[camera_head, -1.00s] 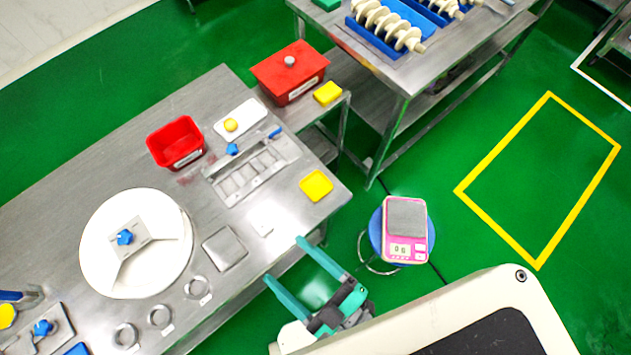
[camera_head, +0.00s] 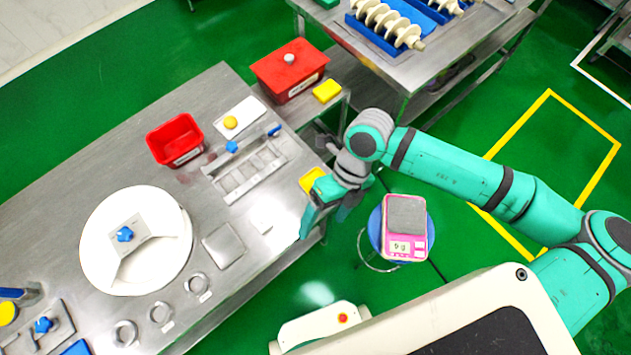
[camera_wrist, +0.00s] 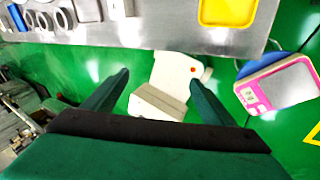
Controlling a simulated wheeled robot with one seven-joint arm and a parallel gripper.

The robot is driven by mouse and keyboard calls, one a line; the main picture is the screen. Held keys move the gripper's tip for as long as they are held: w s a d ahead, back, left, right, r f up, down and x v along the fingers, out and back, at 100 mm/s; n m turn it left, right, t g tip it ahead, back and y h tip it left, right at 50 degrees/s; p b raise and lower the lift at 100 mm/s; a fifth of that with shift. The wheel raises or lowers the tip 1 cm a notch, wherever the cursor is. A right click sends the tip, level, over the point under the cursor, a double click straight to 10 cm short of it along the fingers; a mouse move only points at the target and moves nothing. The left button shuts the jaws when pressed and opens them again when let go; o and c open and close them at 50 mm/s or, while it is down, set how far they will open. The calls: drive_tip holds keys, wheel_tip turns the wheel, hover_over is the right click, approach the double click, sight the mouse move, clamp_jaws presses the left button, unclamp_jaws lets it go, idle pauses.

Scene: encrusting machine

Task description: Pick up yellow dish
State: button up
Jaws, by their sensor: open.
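The yellow dish (camera_head: 312,180) lies on the right end of the steel table, and my arm hides part of it in the head view. In the wrist view the yellow dish (camera_wrist: 228,10) is cut off by the top edge, right of centre near the table's edge. My gripper (camera_wrist: 166,71) is open, with nothing between its two teal fingers. In the head view my gripper (camera_head: 306,218) is at the table's right edge, beside the dish and seen from above. Its height over the table is hard to tell.
Another yellow dish (camera_head: 327,91) sits by the lidded red box (camera_head: 290,70). A steel slotted tray (camera_head: 245,172), an open red bin (camera_head: 175,140) and a white round plate (camera_head: 95,240) are on the table. A pink scale (camera_head: 405,228) stands on a blue stool to the right.

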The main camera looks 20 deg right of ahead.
drive_tip(key=w+d+r+n+t+h, duration=0.2)
drive_tip(key=w+r+h, duration=0.25)
drive_tip(key=w, duration=0.85)
drive_tip(key=shift+t, duration=0.3)
drive_tip(key=shift+s+d+f, duration=0.15)
drive_tip(key=shift+f, duration=2.25)
drive_tip(key=shift+s+d+f, duration=0.1)
drive_tip(key=shift+f, duration=2.3)
drive_tip(key=c, duration=1.1)
drive_tip(key=shift+s, duration=0.1)
drive_tip(key=shift+r, duration=0.2)
